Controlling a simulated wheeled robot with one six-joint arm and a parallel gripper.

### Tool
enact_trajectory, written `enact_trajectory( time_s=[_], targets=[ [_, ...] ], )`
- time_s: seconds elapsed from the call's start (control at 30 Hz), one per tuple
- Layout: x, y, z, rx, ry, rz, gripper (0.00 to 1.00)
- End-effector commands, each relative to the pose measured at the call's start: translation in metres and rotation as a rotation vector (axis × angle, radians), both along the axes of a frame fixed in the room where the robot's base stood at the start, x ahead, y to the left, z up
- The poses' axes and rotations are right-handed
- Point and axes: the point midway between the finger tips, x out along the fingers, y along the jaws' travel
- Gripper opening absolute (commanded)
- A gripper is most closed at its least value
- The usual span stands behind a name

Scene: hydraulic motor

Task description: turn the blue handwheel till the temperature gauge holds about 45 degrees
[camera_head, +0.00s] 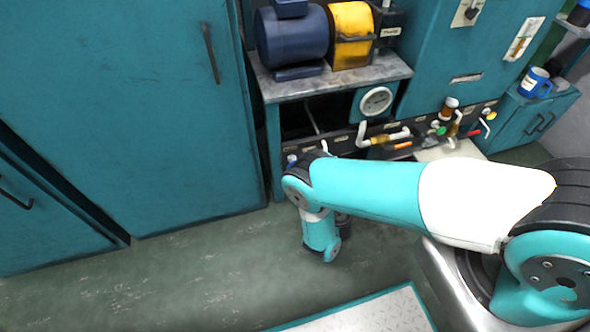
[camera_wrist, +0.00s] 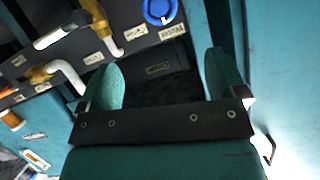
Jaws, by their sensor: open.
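The blue handwheel (camera_wrist: 160,10) shows at the top edge of the wrist view, partly cut off, on a dark panel with a label below it. My gripper (camera_wrist: 163,62) is open, its two green fingers apart with nothing between them. The wheel lies beyond the fingertips and is not touched. In the head view my arm hides most of the wheel's area. A round white gauge (camera_head: 376,100) sits on the teal front under the bench top; its reading is too small to make out.
A dark blue motor (camera_head: 291,36) and a yellow housing (camera_head: 351,34) stand on the bench top (camera_head: 340,78). Pipes and levers (camera_head: 388,138) project from the low panel. A blue mug (camera_head: 535,82) stands on the right cabinet. Floor (camera_head: 190,275) in front is clear.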

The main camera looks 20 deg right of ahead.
Motion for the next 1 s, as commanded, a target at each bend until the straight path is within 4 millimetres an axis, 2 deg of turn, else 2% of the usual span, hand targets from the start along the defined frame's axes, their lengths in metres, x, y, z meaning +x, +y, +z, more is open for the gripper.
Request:
enact_trajectory(
  time_s=[0.2, 0.7, 1.0],
  targets=[
    [0.038, 0.002, -0.021, 0.005, -0.005, -0.007, 0.9],
    [0.116, 0.006, -0.049, 0.003, -0.006, -0.01, 0.9],
    [0.147, 0.01, -0.06, 0.0, -0.002, -0.006, 0.9]
  ],
)
